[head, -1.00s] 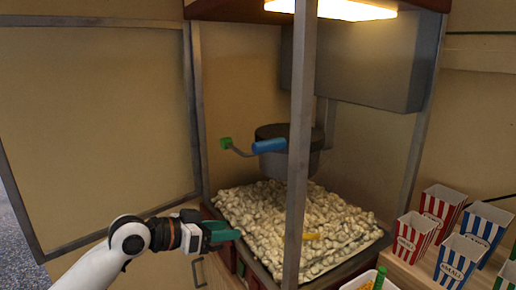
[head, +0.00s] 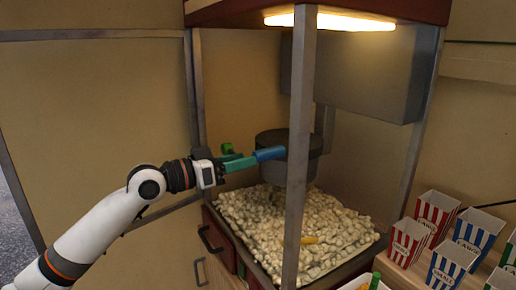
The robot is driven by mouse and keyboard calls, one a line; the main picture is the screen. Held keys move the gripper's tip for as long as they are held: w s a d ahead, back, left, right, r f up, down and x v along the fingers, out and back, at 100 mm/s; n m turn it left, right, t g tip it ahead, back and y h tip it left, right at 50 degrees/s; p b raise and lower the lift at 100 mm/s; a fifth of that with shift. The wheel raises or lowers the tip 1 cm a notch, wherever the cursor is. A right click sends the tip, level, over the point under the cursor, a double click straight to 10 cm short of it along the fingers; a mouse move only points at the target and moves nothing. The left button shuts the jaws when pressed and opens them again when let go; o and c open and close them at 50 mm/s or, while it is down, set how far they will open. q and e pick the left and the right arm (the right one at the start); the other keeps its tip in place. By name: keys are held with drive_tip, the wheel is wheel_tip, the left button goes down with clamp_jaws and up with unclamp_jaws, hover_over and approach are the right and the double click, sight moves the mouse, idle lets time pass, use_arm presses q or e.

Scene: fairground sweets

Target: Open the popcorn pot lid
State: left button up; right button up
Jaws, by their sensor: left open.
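The popcorn pot (head: 298,168) is dark grey and hangs inside the glass-sided popcorn machine, with its dark lid (head: 280,136) on top. A blue handle (head: 269,154) sticks out from the pot's left side. A green knob (head: 227,148) shows to the left of it. My left gripper (head: 250,161) has teal fingers and is open. Its fingertips are right at the left end of the blue handle; I cannot tell whether they touch it. The machine's front post hides part of the pot and lid. My right gripper is not in view.
Popcorn (head: 265,215) heaps on the machine's floor below the pot. The metal front post (head: 298,120) stands just right of the handle. An open door panel (head: 90,130) is at the left. Striped popcorn boxes (head: 437,213) stand on the counter at the right.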

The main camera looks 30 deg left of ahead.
sight(258, 157)
use_arm(q)
drive_tip(key=p+x, duration=0.2)
drive_tip(key=x, duration=0.3)
drive_tip(key=shift+w+d, duration=0.1)
clamp_jaws()
